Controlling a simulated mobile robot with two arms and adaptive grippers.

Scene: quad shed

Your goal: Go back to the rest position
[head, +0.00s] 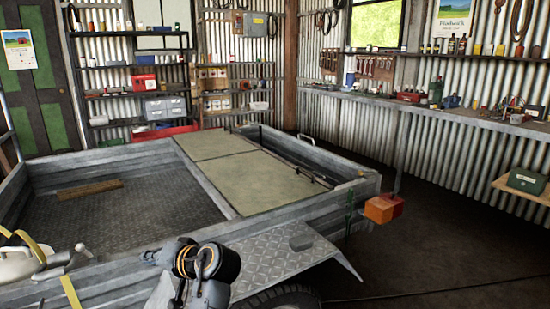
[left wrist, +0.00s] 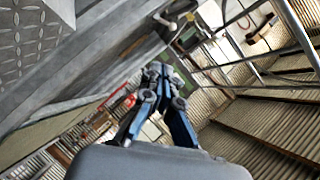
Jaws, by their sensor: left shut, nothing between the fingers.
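My left gripper (head: 180,256) is at the bottom middle of the head view, in front of the trailer's near side wall and left of its chequer-plate mudguard (head: 275,255). In the left wrist view its two fingers (left wrist: 160,70) are together at the tips, with nothing between them. The mudguard also shows in the left wrist view (left wrist: 30,35), at the upper left. The exact fingertips are hard to make out in the head view. My right gripper is not in view.
The trailer (head: 30,185) fills the left and middle, with flat panels (head: 245,180) and a wooden piece (head: 90,189) in its bed. A yellow strap (head: 70,292) lies at its near left. An orange lamp (head: 380,208) sticks out at the corner. Dark floor on the right is mostly clear.

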